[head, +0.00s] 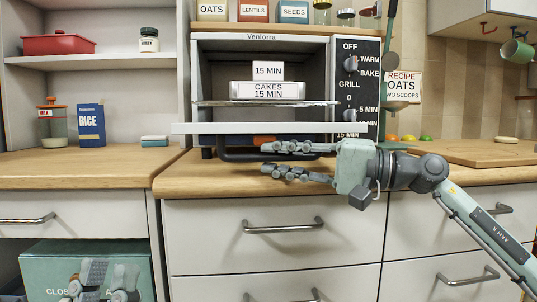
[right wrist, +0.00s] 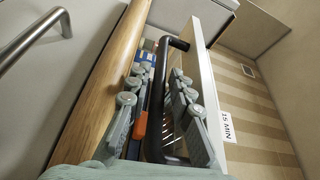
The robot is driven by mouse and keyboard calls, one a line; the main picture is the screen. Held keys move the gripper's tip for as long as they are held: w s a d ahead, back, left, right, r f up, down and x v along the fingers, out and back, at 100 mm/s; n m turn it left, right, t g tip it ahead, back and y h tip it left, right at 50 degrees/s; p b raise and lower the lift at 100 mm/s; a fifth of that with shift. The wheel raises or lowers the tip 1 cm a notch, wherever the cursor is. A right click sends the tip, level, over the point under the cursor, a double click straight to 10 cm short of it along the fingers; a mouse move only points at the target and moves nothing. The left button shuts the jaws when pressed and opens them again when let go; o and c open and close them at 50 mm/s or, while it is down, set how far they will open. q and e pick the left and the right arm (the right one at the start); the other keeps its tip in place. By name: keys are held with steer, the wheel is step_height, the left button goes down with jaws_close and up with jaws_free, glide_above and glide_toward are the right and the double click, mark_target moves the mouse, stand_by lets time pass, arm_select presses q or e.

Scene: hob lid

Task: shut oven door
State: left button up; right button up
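The oven (head: 262,37) stands on the counter with its door (head: 215,128) down, seen almost edge-on as a pale slab across the front. The dark bar handle (head: 228,155) hangs just below the door's front edge. My right gripper (head: 270,160) reaches in from the right at the handle. In the right wrist view the handle (right wrist: 155,100) runs between its two spread fingers (right wrist: 157,85), with gaps visible on both sides. My left gripper (head: 107,270) is low at the left, away from the oven; its finger opening is unclear.
A cakes tin (head: 267,91) with a 15 MIN card sits on the oven rack (head: 215,103). The wooden counter edge (head: 230,188) runs close below my right gripper. Drawers with bar handles (head: 283,227) are beneath. A green box (head: 50,262) lies behind my left gripper.

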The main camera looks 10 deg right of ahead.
steer(key=shift+x, duration=1)
steer(key=shift+d, duration=0.1)
steer(key=shift+c, duration=0.5)
jaws_close()
